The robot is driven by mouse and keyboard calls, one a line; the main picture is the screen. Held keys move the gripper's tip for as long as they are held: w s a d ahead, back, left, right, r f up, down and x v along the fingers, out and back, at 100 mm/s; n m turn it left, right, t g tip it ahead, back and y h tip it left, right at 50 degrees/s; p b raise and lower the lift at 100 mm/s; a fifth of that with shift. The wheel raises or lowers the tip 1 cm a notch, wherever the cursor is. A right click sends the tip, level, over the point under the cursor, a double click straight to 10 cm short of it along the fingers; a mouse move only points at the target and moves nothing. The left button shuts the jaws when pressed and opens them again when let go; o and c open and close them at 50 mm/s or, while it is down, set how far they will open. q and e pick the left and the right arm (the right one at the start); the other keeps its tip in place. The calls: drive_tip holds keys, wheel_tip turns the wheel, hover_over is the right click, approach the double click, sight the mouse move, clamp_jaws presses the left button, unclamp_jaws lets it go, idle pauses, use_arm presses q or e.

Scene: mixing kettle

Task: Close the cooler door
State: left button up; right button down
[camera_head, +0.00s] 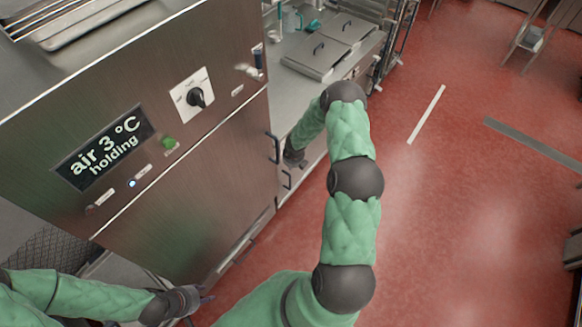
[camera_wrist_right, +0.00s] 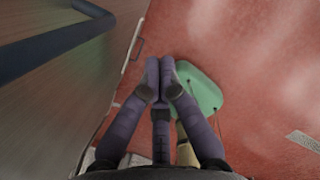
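The steel cooler has a control panel reading "air 3 °C holding" (camera_head: 103,149). Its door (camera_head: 205,190) is the large panel below, with a black handle (camera_head: 274,148) at its right edge. The door looks close to flush with the panel; I cannot tell whether a gap remains. In the right wrist view, my right gripper (camera_wrist_right: 161,72) has its fingertips together with nothing between them. It is apart from a dark bar handle (camera_wrist_right: 50,45) on a panel at the left. My left gripper (camera_head: 190,298) is low at the door's bottom edge; its fingers are too small to read.
A steel counter with lidded bins (camera_head: 325,48) stands behind the cooler. The red floor (camera_head: 450,210) to the right is open. A tray (camera_head: 75,20) lies on top of the cooler.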

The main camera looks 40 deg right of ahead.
use_arm(q)
drive_tip(key=shift+w+a+r+p, duration=0.15)
drive_tip(key=shift+w+r+p, duration=0.15)
drive_tip(key=shift+r+p, duration=0.15)
use_arm(e)
drive_tip(key=v, duration=0.7)
drive_tip(key=shift+r, duration=0.2)
drive_tip(key=shift+s+d, duration=0.1)
drive_tip(key=s+a+f+m+y+b, duration=0.2)
drive_tip(key=s+a+f+m+b, duration=0.2)
drive_tip(key=a+f+m+b, duration=0.65)
drive_tip(key=s+a+f+m+y+b, duration=0.35)
drive_tip(key=a+f+m, duration=0.4)
drive_tip(key=a, duration=0.75)
use_arm(q)
wheel_tip(320, 180, down, 26)
drive_tip(key=b, duration=1.2)
drive_tip(key=shift+f, duration=0.2)
use_arm(e)
drive_tip(key=s+a+f+m+g, duration=0.2)
drive_tip(key=s+a+f+m, duration=0.7)
drive_tip(key=m, duration=0.7)
wheel_tip(320, 180, down, 3)
drive_tip(key=shift+s+r, duration=0.2)
drive_tip(key=shift+s, duration=0.95)
